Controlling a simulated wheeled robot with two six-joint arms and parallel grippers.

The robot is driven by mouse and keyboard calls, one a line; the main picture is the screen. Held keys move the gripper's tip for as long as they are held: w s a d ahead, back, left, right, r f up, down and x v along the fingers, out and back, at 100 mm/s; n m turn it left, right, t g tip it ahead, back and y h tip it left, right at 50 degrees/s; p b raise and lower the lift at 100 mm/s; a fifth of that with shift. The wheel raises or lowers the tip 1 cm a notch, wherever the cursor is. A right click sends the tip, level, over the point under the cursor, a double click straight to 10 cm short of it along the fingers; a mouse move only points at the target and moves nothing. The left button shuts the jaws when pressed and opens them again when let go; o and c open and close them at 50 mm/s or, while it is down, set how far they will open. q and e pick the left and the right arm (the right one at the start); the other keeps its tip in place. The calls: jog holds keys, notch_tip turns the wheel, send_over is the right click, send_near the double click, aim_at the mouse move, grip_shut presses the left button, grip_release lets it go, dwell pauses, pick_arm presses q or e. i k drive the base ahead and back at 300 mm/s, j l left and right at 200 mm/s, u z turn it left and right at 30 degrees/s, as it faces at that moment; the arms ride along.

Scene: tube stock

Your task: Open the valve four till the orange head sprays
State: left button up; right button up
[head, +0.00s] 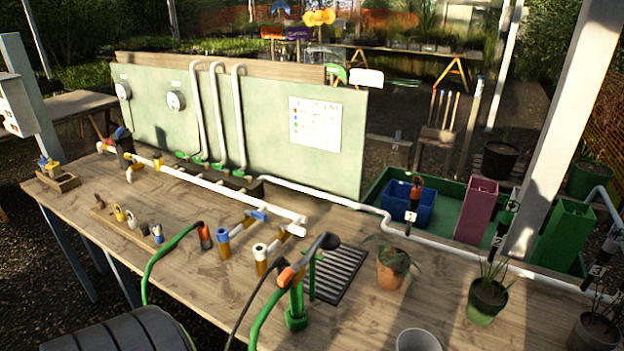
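Neither of my grippers shows in the head view. I cannot make out a valve marked four. White pipework (215,187) with coloured fittings runs along the wooden table, including a blue fitting (258,214) and a yellow one (157,162). An orange-topped head (417,183) stands over a blue crate, with a tag reading 1 (410,217) below it. A tag reading 2 (497,241) and one reading 3 (597,270) hang further right. No spray is visible at the orange-topped head. A sheet (315,126) with coloured dots is on the green panel; its text is unreadable.
Potted plants (392,268) (487,300) line the right. A white post (565,120) rises behind them.

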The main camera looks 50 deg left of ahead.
aim_at(240, 174)
jog(key=u, duration=1.95)
jog(key=z, duration=0.7)
jog(key=j+z, duration=0.3)
jog(key=j, duration=0.15)
jog(key=k+j+z, duration=0.15)
jog(key=j+z, duration=0.15)
jog(key=k+j+z, duration=0.3)
jog(key=j, duration=0.2)
jog(key=k+j+z, duration=0.1)
jog(key=j+z, duration=0.15)
jog(key=j, duration=0.15)
jog(key=k+j+z, duration=0.3)
jog(key=i+j, duration=0.05)
jog(key=i, duration=0.05)
